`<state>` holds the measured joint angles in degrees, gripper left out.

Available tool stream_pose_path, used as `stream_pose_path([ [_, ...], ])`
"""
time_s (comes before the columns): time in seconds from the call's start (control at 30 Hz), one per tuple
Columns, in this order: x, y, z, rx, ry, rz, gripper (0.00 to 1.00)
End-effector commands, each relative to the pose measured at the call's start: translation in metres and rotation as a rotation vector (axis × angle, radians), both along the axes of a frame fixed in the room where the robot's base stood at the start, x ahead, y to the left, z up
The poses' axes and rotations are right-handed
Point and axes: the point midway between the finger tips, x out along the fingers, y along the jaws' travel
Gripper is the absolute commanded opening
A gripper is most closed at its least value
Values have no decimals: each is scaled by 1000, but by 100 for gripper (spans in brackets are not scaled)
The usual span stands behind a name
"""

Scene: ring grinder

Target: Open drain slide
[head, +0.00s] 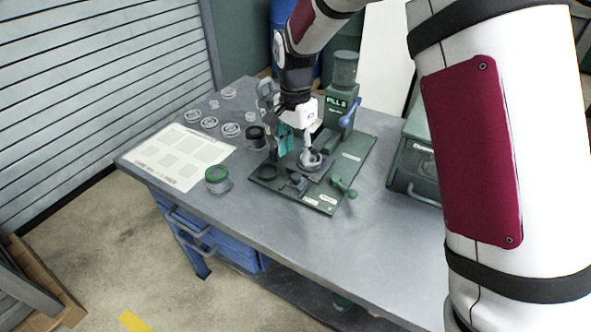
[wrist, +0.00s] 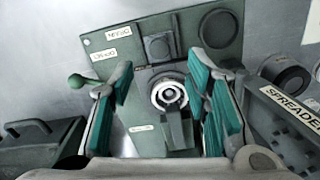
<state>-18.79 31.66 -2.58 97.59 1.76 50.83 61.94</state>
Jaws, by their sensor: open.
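The grinder's dark green base plate (head: 333,172) lies on the bench. A small dark square block (wrist: 158,46), apparently the drain slide, sits at the plate's front edge and also shows in the head view (head: 296,182). A label (wrist: 118,33) that seems to read DRAIN is beside it. My gripper (wrist: 160,72) is open and empty above the plate, its teal fingers wide apart, pointing down in the head view (head: 297,150). The round metal cup (wrist: 168,94) shows between the fingers. The block lies beyond the fingertips, with no visible contact.
A green-knobbed lever (head: 344,187) stands at the plate's right, and a blue-handled lever (head: 350,112) on the grinder column behind. A green-lidded jar (head: 217,179), a dark jar (head: 256,137) and several clear dishes stand left. A green box (head: 416,160) stands right. The front bench is clear.

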Motion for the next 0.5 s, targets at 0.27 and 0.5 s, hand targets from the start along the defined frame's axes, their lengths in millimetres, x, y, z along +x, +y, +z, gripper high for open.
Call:
stream_pose_path([
  [0.27,-1,-1,-51,-1,2,0,44],
  [0.5,0,-1,-72,0,0,0,44],
])
